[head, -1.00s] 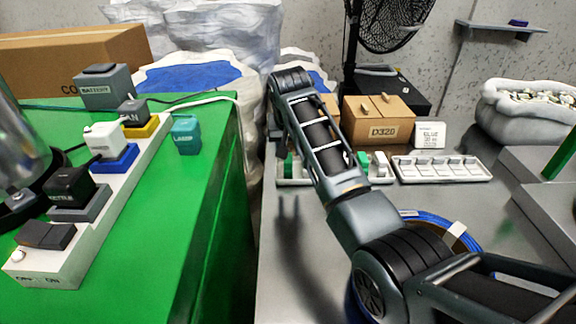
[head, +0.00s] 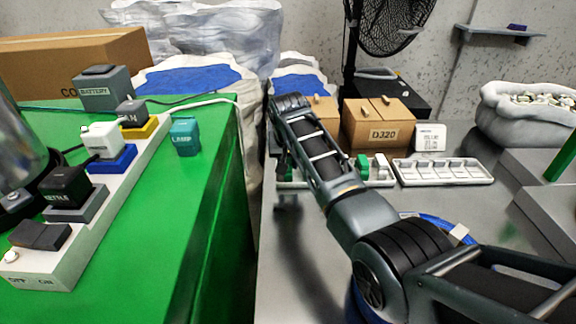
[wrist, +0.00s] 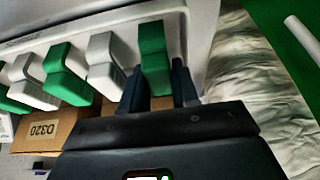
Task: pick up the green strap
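A green strap (wrist: 153,52) hangs at the end of a row of green and white straps on a pale rack (wrist: 90,18) in the wrist view. My gripper (wrist: 158,88) is at this strap, with one dark finger on each side of its lower part. The fingers stand apart and look open; contact with the strap cannot be made out. Another green strap (wrist: 66,76) hangs further left between white ones; it also shows in the head view (head: 362,166). In the head view my arm hides most of the rack and my gripper.
A D320 carton (head: 378,126), a small white box (head: 430,138) and a white slotted tray (head: 443,171) stand near the rack. A blue cable coil (head: 436,226) lies beside my arm. The green table (head: 190,215) with a power strip is at the left, across a gap.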

